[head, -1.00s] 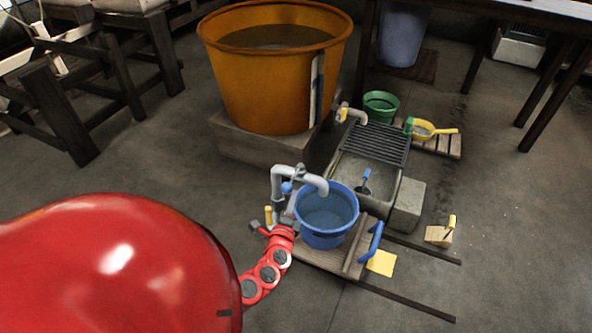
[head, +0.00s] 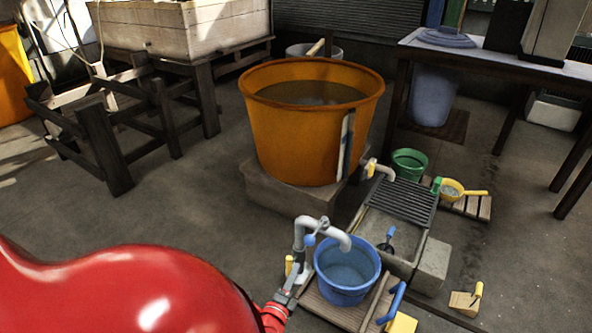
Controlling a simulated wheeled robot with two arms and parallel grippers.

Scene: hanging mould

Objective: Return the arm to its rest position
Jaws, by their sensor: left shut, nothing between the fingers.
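My left arm (head: 130,290) is the large red shape at the lower left in the head view. Its small far end reaches the left gripper (head: 291,283), low in the picture beside the grey bent pipe (head: 320,227). The gripper is shut and empty, close to the left side of the wooden stand under the blue bucket (head: 347,283). Whether it touches the pipe or the stand I cannot tell. My right gripper is not in view.
A big orange tub (head: 310,130) stands on a block behind the pipe. A stone trough with a dark grate (head: 404,200), a green bucket (head: 409,162) and a yellow scoop (head: 452,188) lie to the right. Open floor (head: 200,220) lies left of the tub.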

